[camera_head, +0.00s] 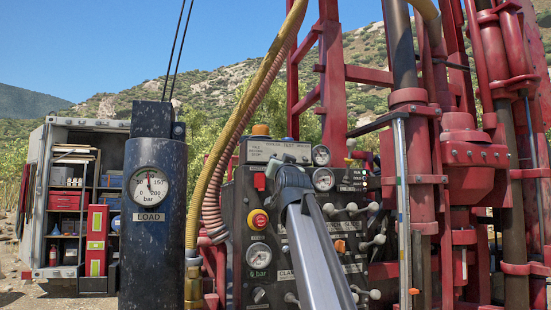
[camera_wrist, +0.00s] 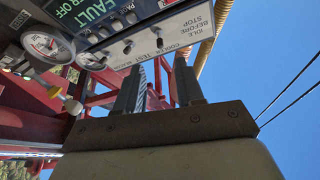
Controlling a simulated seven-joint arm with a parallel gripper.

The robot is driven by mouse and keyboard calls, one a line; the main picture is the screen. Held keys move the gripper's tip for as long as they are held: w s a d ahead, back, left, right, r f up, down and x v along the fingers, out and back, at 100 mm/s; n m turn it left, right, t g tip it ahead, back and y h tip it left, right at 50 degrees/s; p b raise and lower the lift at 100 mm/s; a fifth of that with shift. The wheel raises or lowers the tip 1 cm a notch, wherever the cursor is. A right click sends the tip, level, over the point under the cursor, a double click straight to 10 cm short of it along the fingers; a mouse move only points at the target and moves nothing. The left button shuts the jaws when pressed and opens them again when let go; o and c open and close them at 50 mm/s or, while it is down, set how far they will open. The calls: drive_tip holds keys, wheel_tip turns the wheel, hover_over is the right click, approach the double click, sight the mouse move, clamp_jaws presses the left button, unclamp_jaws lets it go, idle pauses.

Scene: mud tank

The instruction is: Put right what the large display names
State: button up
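A dark control panel (camera_head: 268,200) stands in front of the red rig. Below the display are small toggles, with "PAGE" lettering, and a label plate (camera_wrist: 180,35) reading "IDLE BEFORE STOPPING" and "COOLER TEST". My gripper (camera_wrist: 158,78) is open, its two fingers apart and pointing up at the plate, with nothing seen held. In the head view my gripper (camera_head: 288,172) is in front of the panel's upper part and hides some of it.
The panel bears a red stop button (camera_head: 258,219), a lower gauge (camera_head: 258,255), two upper right gauges and several levers (camera_head: 350,209). A dark post (camera_head: 153,225) with a LOAD gauge (camera_head: 149,187) stands left. Yellow hose (camera_head: 205,185) runs between. An open cabinet (camera_head: 38,195) is behind.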

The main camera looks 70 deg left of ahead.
drive_tip(key=x, duration=0.9)
drive_tip(key=shift+a, duration=0.15)
clamp_jaws()
